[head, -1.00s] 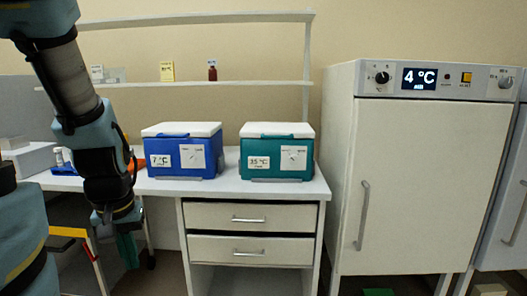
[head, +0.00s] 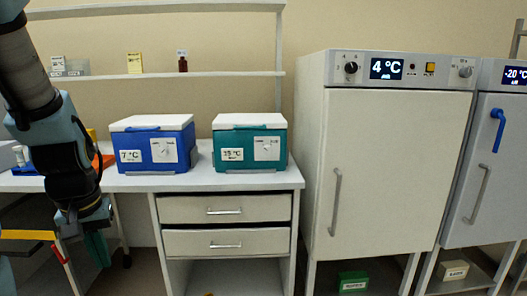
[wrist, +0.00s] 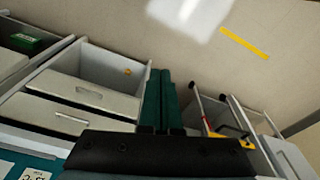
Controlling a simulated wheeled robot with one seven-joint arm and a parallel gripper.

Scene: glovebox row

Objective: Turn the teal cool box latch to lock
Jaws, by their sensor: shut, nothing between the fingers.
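The teal cool box (head: 243,168) with a white lid stands on the white bench, near its right end. Its front bears a "15 °C" label and a pale plate with the small latch (head: 267,148); the latch's exact angle is too small to tell. My gripper (head: 97,248) hangs pointing down at the left, below bench height and well apart from the box. In the wrist view its two teal fingers (wrist: 161,100) lie together, shut and empty. A teal edge with a white label (wrist: 36,172) shows at that view's lower left.
A blue cool box (head: 155,160) marked 7 °C stands left of the teal one. Below the bench top are two drawers (head: 225,209). A tall 4 °C cabinet (head: 390,180) stands to the right, with a −20 °C unit (head: 478,150) beyond. A shelf (head: 160,75) runs above.

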